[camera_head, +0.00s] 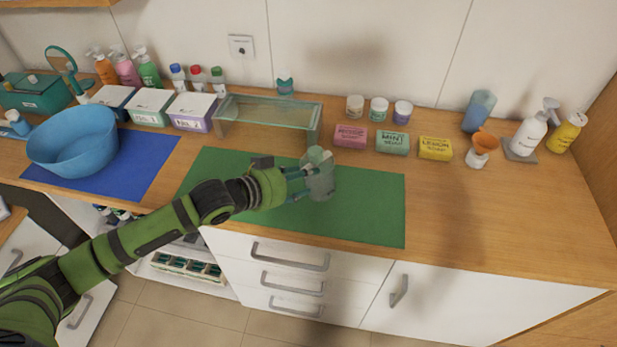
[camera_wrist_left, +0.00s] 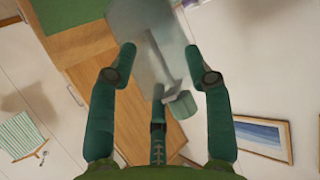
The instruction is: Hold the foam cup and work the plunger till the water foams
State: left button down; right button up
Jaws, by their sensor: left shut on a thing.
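The translucent foam cup (camera_head: 321,178) stands at the green mat (camera_head: 368,215) in the head view. My left gripper (camera_head: 303,179) reaches in from the left and is shut on the cup, with green fingers at its side. In the left wrist view the pale, see-through cup (camera_wrist_left: 147,30) lies between the fingertips of my left gripper (camera_wrist_left: 160,57). My right gripper is not in view.
A glass stand (camera_head: 268,110) is behind the mat. Soap boxes (camera_head: 392,143) and small jars stand at the back right. A blue basin (camera_head: 75,143) is on the blue mat at the left. The counter right of the green mat is clear.

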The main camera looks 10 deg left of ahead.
pick_arm(q)
jog(key=shift+w+a+f+n+t+y+b, duration=0.15)
jog(key=shift+w+a+f+n+y+b, duration=0.4)
jog(key=shift+a+f, duration=0.45)
jog(key=shift+w+a+f+n+t+y+b, duration=0.1)
jog(key=shift+w+a+f+n+y+b, duration=0.3)
jog(key=shift+a+f+b, duration=0.45)
jog(key=shift+w+a+f+n+t+y+b, duration=0.15)
jog(key=shift+w+a+f+n+y+b, duration=0.25)
jog(key=shift+a+f+y, duration=0.45)
jog(key=shift+a+f, duration=0.3)
jog(key=shift+a, duration=0.25)
jog(key=shift+w+a, duration=0.1)
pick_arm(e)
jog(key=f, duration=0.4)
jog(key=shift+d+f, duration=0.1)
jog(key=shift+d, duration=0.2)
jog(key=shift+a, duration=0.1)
pick_arm(q)
jog(key=shift+f, duration=0.2)
